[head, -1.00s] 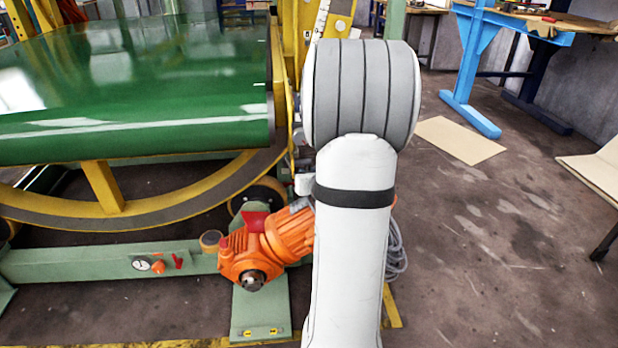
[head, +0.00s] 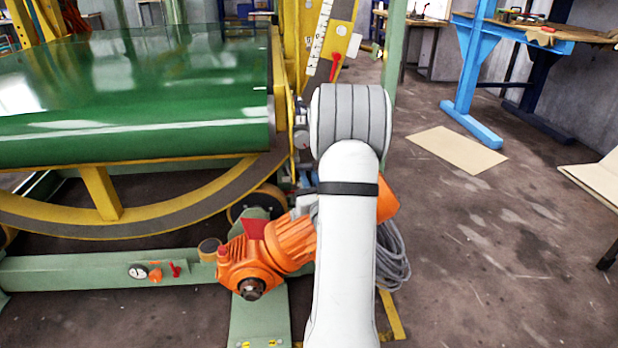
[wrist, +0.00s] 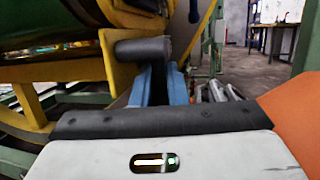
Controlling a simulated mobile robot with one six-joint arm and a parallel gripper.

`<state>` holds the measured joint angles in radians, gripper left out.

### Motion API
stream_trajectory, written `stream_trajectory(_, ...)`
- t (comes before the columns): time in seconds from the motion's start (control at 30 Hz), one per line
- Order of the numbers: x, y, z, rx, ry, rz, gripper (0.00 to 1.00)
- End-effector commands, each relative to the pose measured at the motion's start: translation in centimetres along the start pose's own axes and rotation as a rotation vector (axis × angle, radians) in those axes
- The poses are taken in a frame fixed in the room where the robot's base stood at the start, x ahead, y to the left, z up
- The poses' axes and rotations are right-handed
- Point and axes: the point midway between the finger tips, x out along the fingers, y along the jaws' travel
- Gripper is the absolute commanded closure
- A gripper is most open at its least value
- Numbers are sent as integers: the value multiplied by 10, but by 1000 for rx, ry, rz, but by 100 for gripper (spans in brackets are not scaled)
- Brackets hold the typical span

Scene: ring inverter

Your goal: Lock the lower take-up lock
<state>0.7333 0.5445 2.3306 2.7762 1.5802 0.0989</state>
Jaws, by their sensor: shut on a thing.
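My gripper (wrist: 158,78) shows in the wrist view with two blue fingers reaching forward. They are shut at a dark grey rounded part (wrist: 140,48) beside the yellow frame (wrist: 116,72). The fingers hide much of the contact. In the head view my arm covers most of the gripper, and only a bit of blue shows by the ring's right edge. A red lever (head: 335,62) sits on a yellow plate with a white scale, above and behind my arm. I cannot clearly make out the lower take-up lock or tell whether the grey part belongs to it.
The green drum (head: 130,100) and its yellow ring (head: 185,208) fill the left side. An orange motor (head: 250,262) stands on the green base below my arm, with coiled cable (head: 392,262) beside it.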

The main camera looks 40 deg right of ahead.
Motion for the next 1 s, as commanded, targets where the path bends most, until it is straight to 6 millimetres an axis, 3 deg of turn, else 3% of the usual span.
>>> stream_trajectory(0.5,0,-1,-1,-4,-22,-2,100)
stream_trajectory(0.53,0,-1,-1,-4,-21,-2,86)
stream_trajectory(0.77,0,-1,-1,-4,-22,0,67)
stream_trajectory(1.0,0,-1,0,-4,-22,0,66)
